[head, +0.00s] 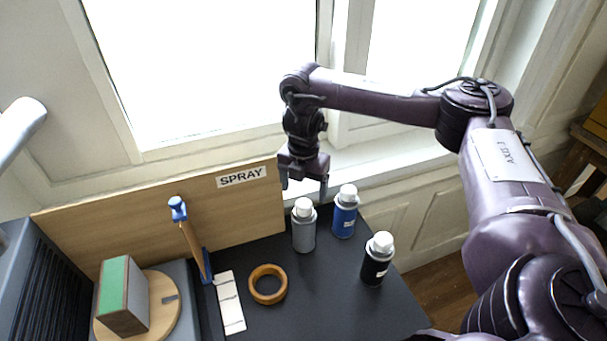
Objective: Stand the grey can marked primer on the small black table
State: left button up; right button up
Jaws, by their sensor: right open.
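A grey can (304,236) with a white cap stands upright on a black table top (330,305), in front of the wooden board. Its small label is too small to read. My right gripper (303,188) points down with its fingers apart. It appears above and slightly behind the grey can in the picture, with nothing between the fingers. I cannot tell the exact gap in depth. No second black table shows apart from this surface. My left gripper is not in view.
A blue can (343,219) and a black can (375,267) stand close to the right. A board marked SPRAY (110,222) stands behind. The front middle is clear.

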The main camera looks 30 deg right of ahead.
jog(key=shift+r, duration=1.7)
jog(key=shift+f, duration=0.1)
